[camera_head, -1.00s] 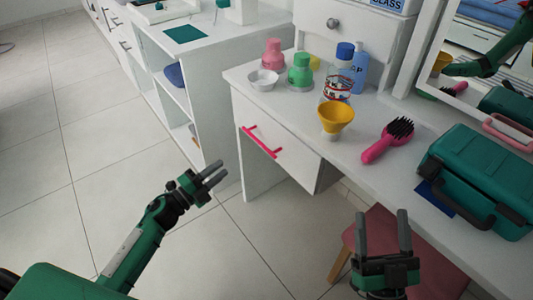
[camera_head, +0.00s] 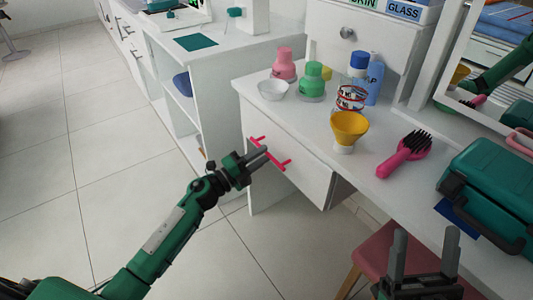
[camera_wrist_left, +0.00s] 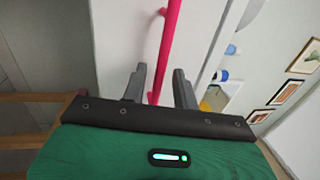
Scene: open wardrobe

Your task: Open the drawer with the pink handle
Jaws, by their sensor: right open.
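The white drawer (camera_head: 308,178) with the pink handle (camera_head: 276,160) is in the desk's front and looks shut. My left gripper (camera_head: 261,155) is at the handle, its fingertips overlapping the bar in the head view. In the left wrist view, my left gripper (camera_wrist_left: 160,86) is open, and the pink handle (camera_wrist_left: 168,42) runs between its two fingers. I cannot tell whether they touch it. My right gripper (camera_head: 425,250) is open and empty, low in front of the desk at the right.
A pink stool (camera_head: 385,252) is under the desk. The tiled floor at the left is free.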

